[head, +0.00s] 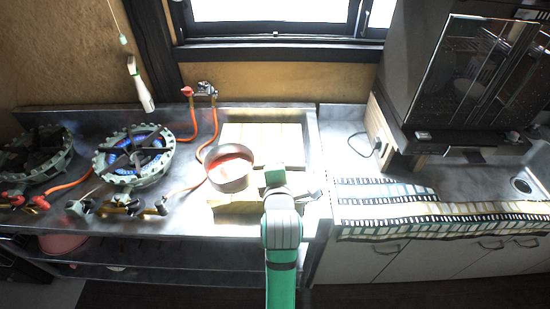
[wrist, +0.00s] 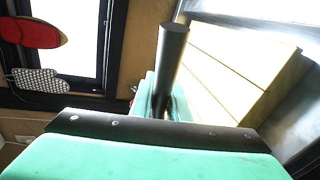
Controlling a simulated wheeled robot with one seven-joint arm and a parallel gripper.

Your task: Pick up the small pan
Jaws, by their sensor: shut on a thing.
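The small pan (head: 231,168) is round and metallic with a reddish inside. It shows in the head view left of my gripper (head: 275,178), over the front left of the pale wooden board. In the wrist view a dark cylindrical handle (wrist: 171,62) stands up between the green fingers of my gripper (wrist: 160,100), which are shut on it. The pan's bowl is not seen in the wrist view. My gripper hides where the handle meets the bowl. I cannot tell whether the pan touches the surface below.
A gas burner (head: 134,155) with orange hoses stands left of the pan, with another burner (head: 35,152) farther left. The wooden board (head: 262,135) lies behind. A patterned cloth (head: 430,212) covers the right counter's front, below a dark oven (head: 465,75).

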